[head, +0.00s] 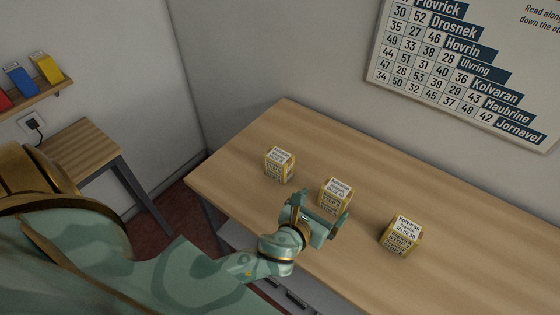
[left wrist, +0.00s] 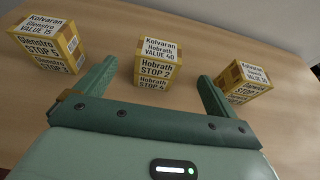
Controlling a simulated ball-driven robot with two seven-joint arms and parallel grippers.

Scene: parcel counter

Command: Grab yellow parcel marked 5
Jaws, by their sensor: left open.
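Three yellow parcels with white labels stand apart in a row on the wooden counter. The left parcel (head: 279,163) shows in the left wrist view (left wrist: 45,44), where its sides seem to read "Glenstro STOP 5" and "STOP 3". The middle parcel (head: 335,193) shows in the left wrist view (left wrist: 157,68) with "Hobrath STOP 2" and "STOP 4". The right parcel (head: 401,237) also shows in the left wrist view (left wrist: 246,82); its text is partly unreadable. My left gripper (head: 321,211) is open and empty, its fingers facing the middle parcel from the near side; contact is unclear. My right gripper is out of view.
The counter (head: 460,262) is clear around the parcels. A wall chart (head: 465,75) of numbers and names hangs behind it. At left are a small side table (head: 82,146) and a shelf (head: 38,95) holding red, blue and yellow items.

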